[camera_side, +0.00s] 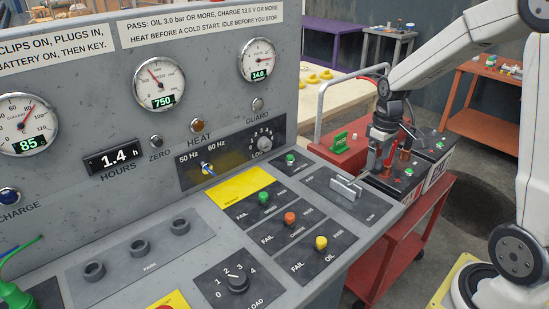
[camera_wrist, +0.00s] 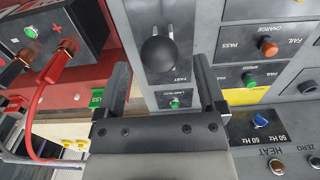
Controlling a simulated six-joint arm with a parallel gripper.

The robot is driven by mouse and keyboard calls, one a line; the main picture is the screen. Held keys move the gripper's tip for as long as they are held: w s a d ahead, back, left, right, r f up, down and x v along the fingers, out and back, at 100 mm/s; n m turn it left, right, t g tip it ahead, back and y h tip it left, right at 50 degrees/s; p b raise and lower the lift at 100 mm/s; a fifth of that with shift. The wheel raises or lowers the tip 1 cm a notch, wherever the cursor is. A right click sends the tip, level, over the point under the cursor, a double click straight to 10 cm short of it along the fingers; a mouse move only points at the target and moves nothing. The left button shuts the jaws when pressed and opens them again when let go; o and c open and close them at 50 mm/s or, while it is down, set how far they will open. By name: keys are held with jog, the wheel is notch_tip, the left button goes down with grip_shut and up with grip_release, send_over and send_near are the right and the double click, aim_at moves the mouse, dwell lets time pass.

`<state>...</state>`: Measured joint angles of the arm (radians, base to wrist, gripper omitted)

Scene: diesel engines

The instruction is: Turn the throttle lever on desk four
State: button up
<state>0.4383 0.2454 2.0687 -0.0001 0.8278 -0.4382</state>
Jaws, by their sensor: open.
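The throttle lever (camera_side: 346,187) is a pale grey handle on a dark plate at the right end of the sloping desk. In the wrist view a dark round knob (camera_wrist: 160,53) stands on a plate marked FAST. My gripper (camera_side: 383,165) is open and empty, and in the side view it appears beyond the lever, apart from it. In the wrist view my gripper's fingers (camera_wrist: 163,68) point toward the knob, which lies between them in the picture; no contact shows. I cannot read a desk number.
A red cart (camera_side: 395,238) stands beyond the desk's right end, carrying a black battery (camera_wrist: 58,40) with copper clamps and a red cable. Push-type coloured knobs, including a yellow one (camera_side: 321,243), sit left of the lever. A metal rail (camera_side: 322,105) rises behind the desk.

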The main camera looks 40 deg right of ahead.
aim_at(375, 172)
jog(key=shift+f, duration=2.5)
grip_shut()
